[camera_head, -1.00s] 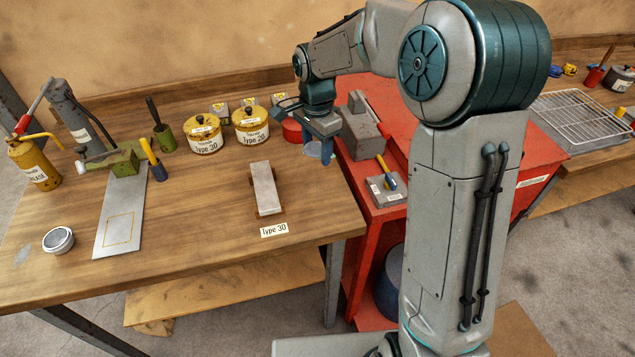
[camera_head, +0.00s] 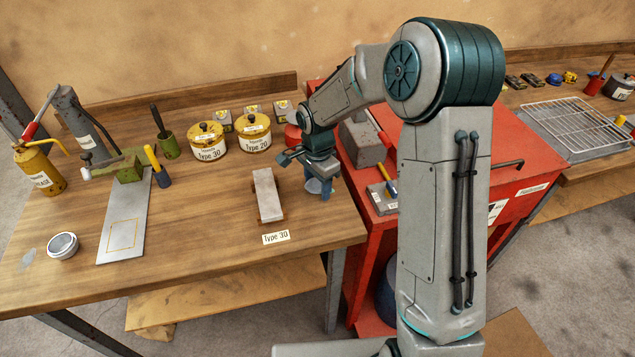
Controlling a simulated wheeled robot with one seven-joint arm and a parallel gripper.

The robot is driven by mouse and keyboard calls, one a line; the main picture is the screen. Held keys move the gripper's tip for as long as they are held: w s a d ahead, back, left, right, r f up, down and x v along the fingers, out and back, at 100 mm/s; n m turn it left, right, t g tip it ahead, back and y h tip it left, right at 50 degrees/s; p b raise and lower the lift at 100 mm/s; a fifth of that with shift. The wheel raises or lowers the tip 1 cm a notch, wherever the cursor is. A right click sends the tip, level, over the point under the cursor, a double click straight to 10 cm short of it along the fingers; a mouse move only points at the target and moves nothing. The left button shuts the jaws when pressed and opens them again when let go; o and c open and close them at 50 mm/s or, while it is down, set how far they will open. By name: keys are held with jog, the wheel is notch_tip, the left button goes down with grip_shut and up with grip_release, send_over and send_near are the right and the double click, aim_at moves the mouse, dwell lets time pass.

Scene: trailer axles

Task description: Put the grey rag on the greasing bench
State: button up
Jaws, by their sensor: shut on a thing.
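The greasing bench (camera_head: 200,235) is the wooden bench filling the left half of the view. My gripper (camera_head: 319,190) is over its right end, close to the red cabinet. It is shut on a small pale grey piece, which I take to be the grey rag (camera_head: 313,186). The fingers hide most of the rag. I cannot tell whether it touches the bench top or hangs just above it.
A grey block on a wooden rest (camera_head: 268,195) lies left of my gripper, with a "Type 30" label in front. Yellow tins (camera_head: 252,132) stand behind. The red cabinet (camera_head: 480,205) adjoins on the right. The bench's front middle is clear.

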aim_at(316, 182)
jog(key=shift+f, duration=0.15)
jog(key=shift+f, duration=0.15)
jog(key=o, duration=0.9)
jog(key=shift+o, duration=0.2)
notch_tip(316, 182, up, 14)
jog(key=b, duration=0.2)
jog(key=s+d+n+t, duration=0.1)
jog(key=s+d+n, duration=0.2)
jog(key=s, duration=0.5)
jog(key=s+d+r+n+t, duration=0.1)
jog(key=s+d+n, duration=0.3)
jog(key=s, duration=0.4)
jog(key=s+d+n+t, duration=0.1)
jog(key=s+d+n, duration=0.3)
jog(key=s, duration=0.4)
jog(key=shift+r, duration=0.15)
